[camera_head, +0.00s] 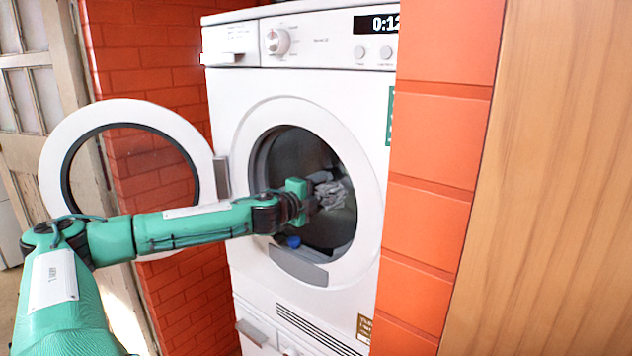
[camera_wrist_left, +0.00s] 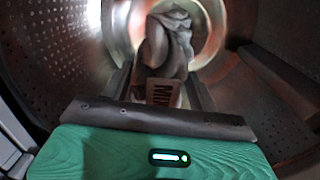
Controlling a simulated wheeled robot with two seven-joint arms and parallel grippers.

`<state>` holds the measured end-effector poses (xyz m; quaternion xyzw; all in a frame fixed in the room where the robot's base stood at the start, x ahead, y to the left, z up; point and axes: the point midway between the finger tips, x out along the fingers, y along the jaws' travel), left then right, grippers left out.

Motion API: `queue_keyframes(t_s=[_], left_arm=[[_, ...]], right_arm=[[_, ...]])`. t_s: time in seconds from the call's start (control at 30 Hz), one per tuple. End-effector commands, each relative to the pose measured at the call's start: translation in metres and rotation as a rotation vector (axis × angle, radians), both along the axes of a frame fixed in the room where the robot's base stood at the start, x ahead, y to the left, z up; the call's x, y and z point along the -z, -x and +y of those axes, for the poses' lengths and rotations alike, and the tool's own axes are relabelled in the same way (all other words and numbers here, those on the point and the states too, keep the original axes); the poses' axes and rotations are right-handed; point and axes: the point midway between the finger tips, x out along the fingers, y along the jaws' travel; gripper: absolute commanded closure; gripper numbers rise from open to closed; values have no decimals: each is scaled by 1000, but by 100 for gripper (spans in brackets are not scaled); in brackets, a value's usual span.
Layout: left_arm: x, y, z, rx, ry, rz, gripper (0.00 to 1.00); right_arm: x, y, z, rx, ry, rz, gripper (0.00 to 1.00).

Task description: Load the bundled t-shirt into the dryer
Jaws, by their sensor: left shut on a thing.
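The white dryer (camera_head: 225,120) stands between brick walls, its round door (camera_head: 60,150) swung wide open to the left. My left gripper (camera_head: 312,197) reaches through the round opening into the drum (camera_head: 290,155). It is shut on the bundled t-shirt (camera_head: 331,193), a crumpled grey bundle held inside the opening. In the left wrist view the t-shirt (camera_wrist_left: 168,45) sits between the fingers of the left gripper (camera_wrist_left: 165,92), with the perforated metal drum wall (camera_wrist_left: 60,50) around it. Whether the bundle touches the drum cannot be told. My right gripper is not in view.
A red brick wall (camera_head: 440,150) and a wooden panel (camera_head: 560,180) stand close on the right. A small blue object (camera_head: 293,242) shows at the lower rim of the opening. A drum rib (camera_wrist_left: 275,75) runs along the right in the wrist view.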

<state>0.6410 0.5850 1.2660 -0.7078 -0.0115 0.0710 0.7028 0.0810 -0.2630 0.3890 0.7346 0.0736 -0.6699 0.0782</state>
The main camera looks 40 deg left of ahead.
Motion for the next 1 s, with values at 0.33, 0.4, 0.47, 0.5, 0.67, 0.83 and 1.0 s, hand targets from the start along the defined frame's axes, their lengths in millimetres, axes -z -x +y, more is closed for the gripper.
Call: queue_keyframes(t_s=[0.33,0.4,0.47,0.5,0.67,0.83,1.0], left_arm=[[-8,-27,-1,3,5,-2,66],[-8,-35,0,2,5,-1,66],[-7,-43,-1,5,4,-1,66],[-8,-49,-2,7,4,0,66],[21,-61,0,7,2,2,66],[34,-71,2,5,0,1,67],[40,-76,2,7,-1,2,67]], right_arm=[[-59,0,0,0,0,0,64],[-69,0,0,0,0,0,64],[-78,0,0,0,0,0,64],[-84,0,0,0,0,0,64],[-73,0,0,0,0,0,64],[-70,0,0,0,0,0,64],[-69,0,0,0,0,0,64]])
